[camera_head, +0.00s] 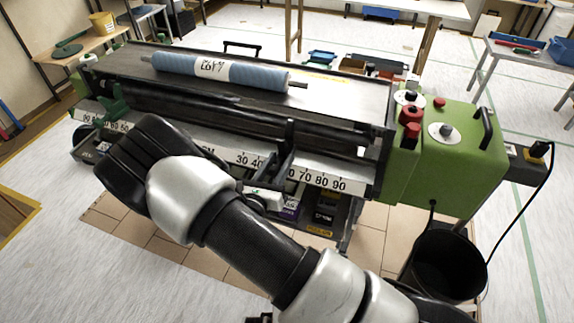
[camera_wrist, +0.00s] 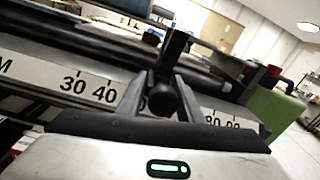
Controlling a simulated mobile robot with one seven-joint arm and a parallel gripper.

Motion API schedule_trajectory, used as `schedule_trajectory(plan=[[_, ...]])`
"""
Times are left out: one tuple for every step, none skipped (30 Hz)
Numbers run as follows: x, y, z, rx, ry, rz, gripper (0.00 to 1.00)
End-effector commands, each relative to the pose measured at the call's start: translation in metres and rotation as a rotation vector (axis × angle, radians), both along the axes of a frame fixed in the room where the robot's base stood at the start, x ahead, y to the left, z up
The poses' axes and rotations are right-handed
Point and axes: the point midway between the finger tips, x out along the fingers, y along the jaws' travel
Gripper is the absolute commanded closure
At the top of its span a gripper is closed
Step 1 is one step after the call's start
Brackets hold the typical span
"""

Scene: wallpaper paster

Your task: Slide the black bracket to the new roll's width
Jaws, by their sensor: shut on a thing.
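The black bracket (camera_head: 290,139) stands upright at the front rail of the green and black pasting machine, between the 40 and 70 marks of the white scale (camera_head: 325,181). In the wrist view the bracket (camera_wrist: 173,52) rises beyond my fingers, with a round black knob (camera_wrist: 165,98) between them. My gripper (camera_wrist: 160,88) is shut on the bracket at this knob. In the head view my gripper (camera_head: 272,175) is partly hidden behind my arm. The blue roll (camera_head: 222,71) with a white, hand-marked label lies on the machine's top, its rod showing at the right end.
A green bracket (camera_head: 113,104) sits at the scale's left end. A green control box (camera_head: 450,143) with red knobs stands at the right end. A black bin (camera_head: 446,268) and cable are at the lower right. My arm covers part of the scale.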

Motion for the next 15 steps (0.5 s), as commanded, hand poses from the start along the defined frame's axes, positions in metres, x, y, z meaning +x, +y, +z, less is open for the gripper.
schedule_trajectory(plan=[[0.004,0.009,0.000,0.004,-0.006,-0.001,1.00],[0.005,0.013,0.000,0.004,-0.006,-0.001,1.00],[0.006,0.017,0.001,0.002,-0.006,-0.001,1.00],[0.007,0.019,0.001,0.002,-0.005,-0.001,1.00],[0.008,0.021,0.001,0.002,-0.005,-0.001,1.00],[0.008,0.022,0.001,0.001,-0.004,-0.001,1.00],[0.008,0.022,0.001,0.001,-0.003,-0.002,1.00],[0.008,0.022,0.002,0.000,-0.003,-0.002,1.00],[0.008,0.022,0.002,0.000,-0.003,-0.002,1.00],[0.008,0.022,0.002,0.000,-0.003,-0.002,1.00],[0.008,0.022,0.002,0.000,-0.003,-0.002,1.00],[0.008,0.022,0.002,0.000,-0.003,-0.002,1.00],[0.008,0.022,0.002,0.000,-0.003,-0.002,1.00],[0.008,0.022,0.002,0.000,-0.003,-0.002,0.64],[0.008,0.022,0.002,0.000,-0.003,-0.002,0.57]])
